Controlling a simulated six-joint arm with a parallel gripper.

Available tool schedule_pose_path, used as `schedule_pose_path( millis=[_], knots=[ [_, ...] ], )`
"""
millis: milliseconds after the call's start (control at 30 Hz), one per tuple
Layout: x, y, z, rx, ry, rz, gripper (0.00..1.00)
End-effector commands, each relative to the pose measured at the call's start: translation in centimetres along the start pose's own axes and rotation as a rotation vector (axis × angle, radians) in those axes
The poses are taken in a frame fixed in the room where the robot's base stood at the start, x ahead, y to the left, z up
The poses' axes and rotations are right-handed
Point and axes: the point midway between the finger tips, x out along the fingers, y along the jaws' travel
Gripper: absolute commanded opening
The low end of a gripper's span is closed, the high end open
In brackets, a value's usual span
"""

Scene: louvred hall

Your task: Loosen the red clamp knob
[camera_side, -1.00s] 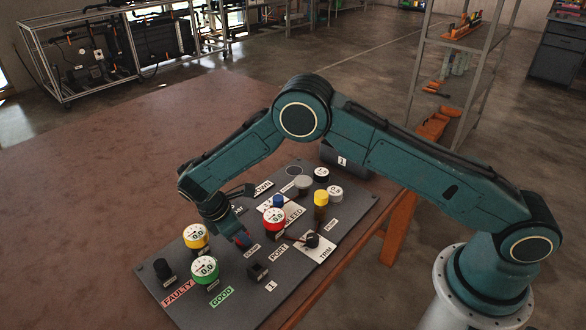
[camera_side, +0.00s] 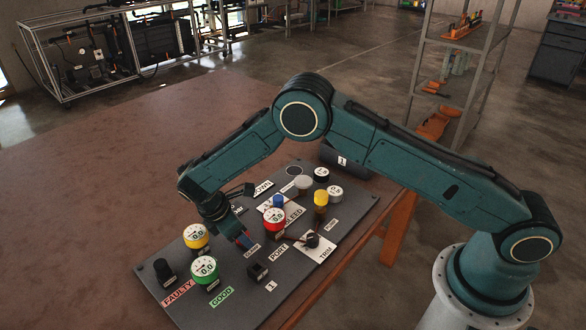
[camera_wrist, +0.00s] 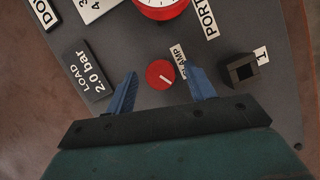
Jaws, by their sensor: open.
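The red clamp knob (camera_wrist: 160,74) is a round red cap with a white pointer line. In the wrist view it sits between the two blue fingers of my gripper (camera_wrist: 163,86), which are open with a gap on each side of it. The knob lies a little nearer the right finger. A label reading CLAMP (camera_wrist: 180,61), partly covered by the right finger, is beside it. In the side view my gripper (camera_side: 243,240) is low over the dark panel (camera_side: 228,261); only a bit of red shows at the fingertips.
A red-rimmed gauge (camera_side: 274,218) stands behind the gripper, with yellow (camera_side: 196,236) and green (camera_side: 205,269) gauges to the left. A black square port (camera_wrist: 240,71) is right of the knob. A LOAD 2.0 bar block (camera_wrist: 88,72) is left. Bare tabletop (camera_side: 90,180) lies left of the panel.

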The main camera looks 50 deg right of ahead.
Motion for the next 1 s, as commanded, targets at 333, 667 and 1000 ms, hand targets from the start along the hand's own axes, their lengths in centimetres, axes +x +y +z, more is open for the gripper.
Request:
schedule_pose_path(
  millis=[333,667,1000],
  knots=[
    [-3.0,0.0,-0.1,-0.001,0.003,0.003,0.54],
    [-8.6,0.0,-0.1,0.0,0.004,0.004,0.54],
    [-12.3,0.1,-0.1,-0.001,0.0,0.004,0.54]
  ],
)
